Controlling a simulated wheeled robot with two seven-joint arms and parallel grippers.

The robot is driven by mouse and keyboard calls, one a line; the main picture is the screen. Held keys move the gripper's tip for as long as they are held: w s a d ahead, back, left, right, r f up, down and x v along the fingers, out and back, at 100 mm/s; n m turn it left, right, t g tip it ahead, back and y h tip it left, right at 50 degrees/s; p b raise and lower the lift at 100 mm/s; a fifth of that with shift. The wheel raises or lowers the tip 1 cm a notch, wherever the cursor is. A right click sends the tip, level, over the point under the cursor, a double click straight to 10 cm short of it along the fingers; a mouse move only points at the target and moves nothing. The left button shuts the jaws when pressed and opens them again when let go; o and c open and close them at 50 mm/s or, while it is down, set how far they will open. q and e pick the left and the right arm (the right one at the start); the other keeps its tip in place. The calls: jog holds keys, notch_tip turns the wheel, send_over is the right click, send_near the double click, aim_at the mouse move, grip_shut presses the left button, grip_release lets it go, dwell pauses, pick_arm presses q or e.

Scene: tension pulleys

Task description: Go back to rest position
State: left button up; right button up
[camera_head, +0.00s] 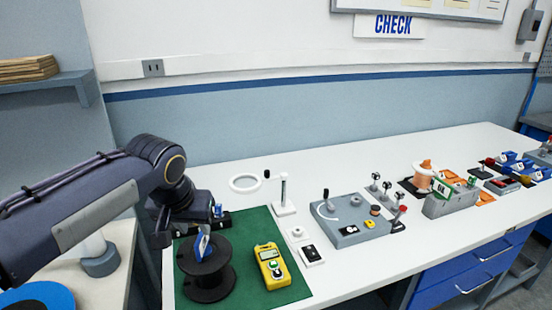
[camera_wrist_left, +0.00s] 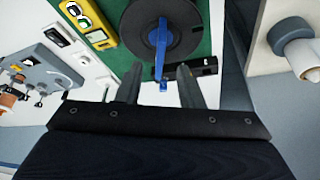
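My left gripper (camera_head: 163,238) hangs at the end of its dark arm, over the left edge of the green mat (camera_head: 231,227). In the left wrist view its two fingers (camera_wrist_left: 160,76) stand apart with nothing held between them. Beyond the fingertips is a black spool (camera_head: 208,285), also in the wrist view (camera_wrist_left: 178,38), with a blue piece (camera_head: 202,245) standing on it. A black block (camera_head: 216,221) with a small blue part lies behind the spool, partly hidden by my arm. My right gripper is in neither view.
A yellow meter (camera_head: 271,268) lies on the mat. A ring-shaped stand (camera_head: 284,197), a grey control box (camera_head: 350,228) and a grey "OK" block (camera_head: 450,203) stand farther right on the white bench (camera_head: 340,180). A side table with a cylinder (camera_head: 100,259) is at left.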

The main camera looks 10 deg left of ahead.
pick_arm(q)
jog(key=s+d+f+h, duration=0.1)
jog(key=s+d+f, duration=0.1)
jog(key=s, duration=0.4)
jog(key=s+d+f+h, duration=0.2)
jog(key=s+f, duration=0.3)
jog(key=s, duration=0.1)
jog(key=s+d+f+t+h, duration=0.1)
jog(key=s+d+f, duration=0.1)
jog(key=s+f, duration=0.2)
jog(key=s, duration=0.3)
jog(key=shift+d, duration=0.4)
dwell(0.7)
